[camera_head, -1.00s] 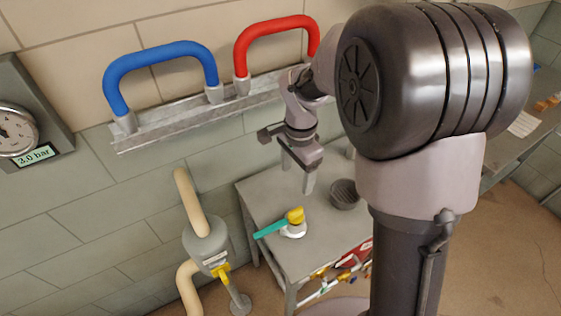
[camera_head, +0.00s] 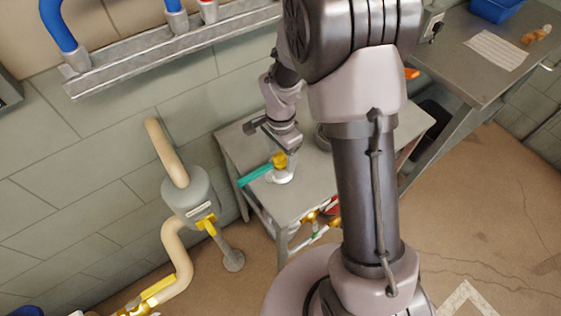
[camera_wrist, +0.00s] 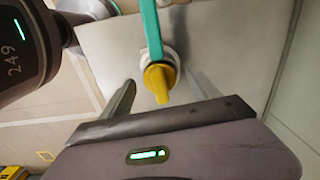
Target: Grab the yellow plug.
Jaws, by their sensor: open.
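The yellow plug (camera_head: 279,159) sits on a round white base (camera_head: 281,177) on the grey table (camera_head: 292,207), with a teal bar (camera_head: 256,173) reaching out to the left. In the wrist view the plug (camera_wrist: 159,82) shows near the centre, with the teal bar (camera_wrist: 151,28) running away from it. My gripper (camera_head: 283,152) is right at the plug, pointing down. In the wrist view my gripper (camera_wrist: 162,92) is open, with one finger on either side of the plug. I cannot tell whether a finger touches it. In the head view the fingers are partly hidden.
A dark round container (camera_head: 323,138) stands behind my arm on the table. A grey pipe fitting with a yellow handle (camera_head: 207,223) stands at the left. Red and yellow items lie under the table. A workbench (camera_head: 455,75) stands at the upper right.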

